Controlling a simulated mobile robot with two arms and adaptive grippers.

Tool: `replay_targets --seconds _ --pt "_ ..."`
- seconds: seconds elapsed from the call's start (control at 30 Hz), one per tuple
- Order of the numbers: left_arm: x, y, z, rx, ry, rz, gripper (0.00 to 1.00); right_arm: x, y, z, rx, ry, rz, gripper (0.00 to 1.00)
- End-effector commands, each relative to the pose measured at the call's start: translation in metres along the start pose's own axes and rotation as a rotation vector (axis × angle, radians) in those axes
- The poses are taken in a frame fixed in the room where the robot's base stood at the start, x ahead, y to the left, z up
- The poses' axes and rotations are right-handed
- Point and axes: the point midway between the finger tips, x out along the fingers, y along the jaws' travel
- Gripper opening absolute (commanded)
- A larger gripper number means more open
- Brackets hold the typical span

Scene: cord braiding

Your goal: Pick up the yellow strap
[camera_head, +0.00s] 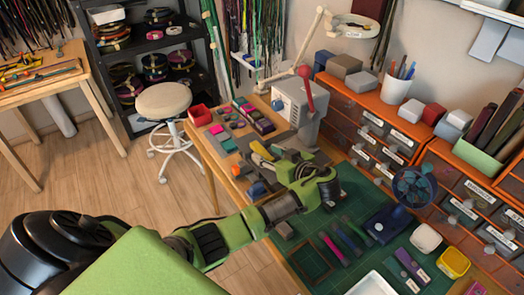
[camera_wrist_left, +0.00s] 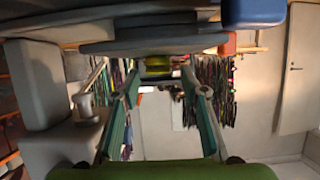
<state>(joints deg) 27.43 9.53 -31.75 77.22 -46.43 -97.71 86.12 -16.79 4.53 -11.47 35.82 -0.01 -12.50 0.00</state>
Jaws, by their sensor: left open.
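The yellow strap (camera_head: 261,150) lies on the work table, beside the grey machine and partly hidden by my left gripper. A yellow piece (camera_wrist_left: 158,64) shows between and just beyond the fingertips there, dim and small. I cannot tell whether a finger touches it. My right gripper is not in view.
A grey machine with a red-knobbed lever (camera_head: 298,100) stands behind the gripper. Orange drawer units (camera_head: 375,125) line the right. A stool (camera_head: 163,101) stands on open floor.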

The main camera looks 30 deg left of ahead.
Motion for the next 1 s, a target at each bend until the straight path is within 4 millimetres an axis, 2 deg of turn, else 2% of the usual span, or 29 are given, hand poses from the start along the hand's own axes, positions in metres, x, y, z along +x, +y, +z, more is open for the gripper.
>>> replay_targets --seconds 0.17,0.43,0.47,0.5,0.6,0.7,1.0 --pt "0.022 -0.001 0.000 0.001 0.000 -0.002 0.40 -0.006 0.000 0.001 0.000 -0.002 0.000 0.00" --pt "0.025 0.000 0.001 0.000 -0.002 0.001 0.40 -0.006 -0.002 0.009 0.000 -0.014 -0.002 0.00" --pt "0.025 0.000 0.001 0.000 -0.002 0.001 0.35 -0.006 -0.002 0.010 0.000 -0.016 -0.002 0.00" --pt "0.025 0.000 0.001 0.000 -0.002 0.001 0.25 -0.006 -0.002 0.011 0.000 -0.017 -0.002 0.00" --pt "0.025 0.000 0.001 0.000 -0.002 0.001 0.04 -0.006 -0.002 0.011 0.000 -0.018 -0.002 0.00" --pt "0.025 0.000 0.001 0.000 -0.001 0.000 0.01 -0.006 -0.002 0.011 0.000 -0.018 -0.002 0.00" --pt "0.024 0.000 -0.001 0.000 -0.001 0.001 0.01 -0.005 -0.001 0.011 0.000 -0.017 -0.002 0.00"
